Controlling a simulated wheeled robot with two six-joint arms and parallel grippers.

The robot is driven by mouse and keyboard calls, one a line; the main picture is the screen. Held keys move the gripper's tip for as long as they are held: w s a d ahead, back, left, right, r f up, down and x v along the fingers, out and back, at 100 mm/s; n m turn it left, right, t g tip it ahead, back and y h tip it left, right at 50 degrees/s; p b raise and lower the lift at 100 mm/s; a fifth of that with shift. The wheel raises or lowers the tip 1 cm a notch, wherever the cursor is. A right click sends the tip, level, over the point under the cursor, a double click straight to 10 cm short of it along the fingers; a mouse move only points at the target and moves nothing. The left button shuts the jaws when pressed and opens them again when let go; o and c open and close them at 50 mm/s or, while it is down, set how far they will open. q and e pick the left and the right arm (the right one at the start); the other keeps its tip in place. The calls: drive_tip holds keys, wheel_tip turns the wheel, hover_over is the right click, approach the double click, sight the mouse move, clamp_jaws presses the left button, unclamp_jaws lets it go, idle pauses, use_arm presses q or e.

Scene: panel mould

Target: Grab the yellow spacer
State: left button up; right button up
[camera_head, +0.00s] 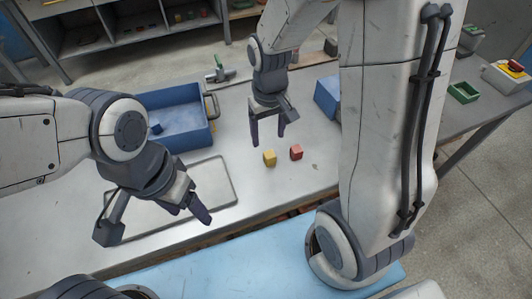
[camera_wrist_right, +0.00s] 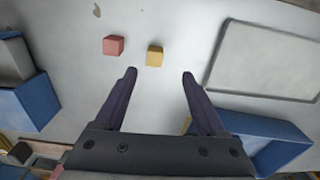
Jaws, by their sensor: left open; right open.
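The yellow spacer (camera_head: 270,158) is a small block on the grey table top, in the middle of the head view. A similar red block (camera_head: 296,152) stands just to its right. My right gripper (camera_head: 268,143) is open and empty, fingers pointing down, above and behind the yellow spacer. In the right wrist view the yellow spacer (camera_wrist_right: 155,56) lies beyond the open fingertips (camera_wrist_right: 158,74), between their lines, and the red block (camera_wrist_right: 114,45) is to its left. My left gripper (camera_head: 192,210) is open and empty over the flat tray at the left.
A blue bin (camera_head: 207,134) stands behind the flat grey tray (camera_head: 233,188). A second blue box (camera_head: 327,100) is partly hidden behind my right arm. A green-handled tool (camera_head: 219,70) lies behind the bin. Bare table surrounds the two blocks.

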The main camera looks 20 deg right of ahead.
hover_over(271, 157)
wheel_tip(271, 157, down, 5)
drive_tip(key=shift+w+f, duration=0.15)
drive_tip(key=shift+s+f+b, duration=0.2)
drive_tip(key=shift+f+b, duration=0.15)
drive_tip(key=shift+f, duration=2.55)
clamp_jaws()
